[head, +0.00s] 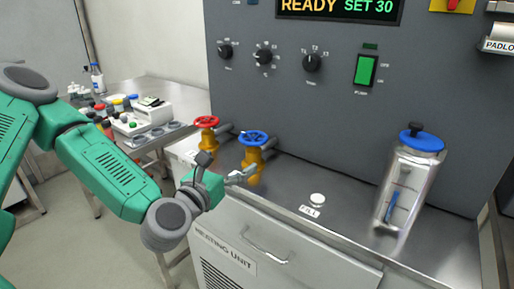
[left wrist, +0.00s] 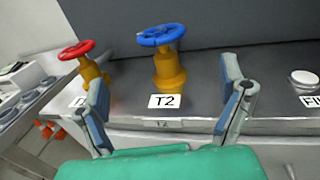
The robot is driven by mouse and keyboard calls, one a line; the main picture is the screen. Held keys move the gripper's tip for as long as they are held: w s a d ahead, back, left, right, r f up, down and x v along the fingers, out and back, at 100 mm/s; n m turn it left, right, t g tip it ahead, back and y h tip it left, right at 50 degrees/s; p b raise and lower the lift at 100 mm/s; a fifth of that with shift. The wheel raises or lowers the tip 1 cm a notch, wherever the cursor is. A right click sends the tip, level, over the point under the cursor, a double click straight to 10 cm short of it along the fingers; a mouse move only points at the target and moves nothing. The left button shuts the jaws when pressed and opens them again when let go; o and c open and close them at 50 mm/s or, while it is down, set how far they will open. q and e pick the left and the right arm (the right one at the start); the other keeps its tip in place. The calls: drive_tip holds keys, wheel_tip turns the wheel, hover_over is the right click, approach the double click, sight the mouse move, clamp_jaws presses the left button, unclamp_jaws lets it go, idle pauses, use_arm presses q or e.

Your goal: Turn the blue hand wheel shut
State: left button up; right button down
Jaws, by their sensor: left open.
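The blue hand wheel (head: 254,138) sits on a yellow valve body at the back left of the steel counter, against the grey panel. In the left wrist view the blue hand wheel (left wrist: 161,36) is upright on its yellow body (left wrist: 169,70), behind a label reading T2 (left wrist: 167,101). My left gripper (head: 228,167) is in front of this valve, open and empty. In the left wrist view its fingers (left wrist: 165,78) stand apart on either side of the valve's line, short of it and not touching the wheel. My right gripper is not in view.
A red hand wheel (head: 206,121) on a similar yellow valve stands close on the left. A clear canister with a blue lid (head: 423,139) stands on the right. A white button (head: 317,199) is on the counter (head: 345,190). A drawer handle (head: 265,246) juts out below.

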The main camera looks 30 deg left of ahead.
sight(254, 135)
use_arm(q)
drive_tip(key=w+b, duration=0.1)
drive_tip(key=w, duration=0.1)
drive_tip(key=w+a+b, duration=0.1)
drive_tip(key=w+b, duration=0.1)
drive_tip(key=w+a+b, duration=0.1)
drive_tip(key=w+b, duration=0.1)
drive_tip(key=shift+w+f, duration=0.15)
drive_tip(key=shift+w, duration=0.2)
drive_tip(key=w, duration=0.1)
drive_tip(key=w+d, duration=0.1)
drive_tip(key=w, duration=0.1)
drive_tip(key=w+d, duration=0.1)
drive_tip(key=w, duration=0.1)
drive_tip(key=shift+r, duration=0.3)
drive_tip(key=shift+w+b, duration=0.3)
drive_tip(key=shift+w+a+f, duration=0.15)
drive_tip(key=shift+a, duration=0.55)
drive_tip(key=shift+a+f, duration=0.15)
drive_tip(key=shift+a, duration=0.35)
drive_tip(key=shift+d, duration=0.1)
drive_tip(key=c, duration=0.7)
drive_tip(key=shift+d, duration=0.35)
drive_tip(key=c, duration=0.4)
drive_tip(key=shift+d+r, duration=0.3)
drive_tip(key=shift+c, duration=0.2)
drive_tip(key=shift+a, duration=0.1)
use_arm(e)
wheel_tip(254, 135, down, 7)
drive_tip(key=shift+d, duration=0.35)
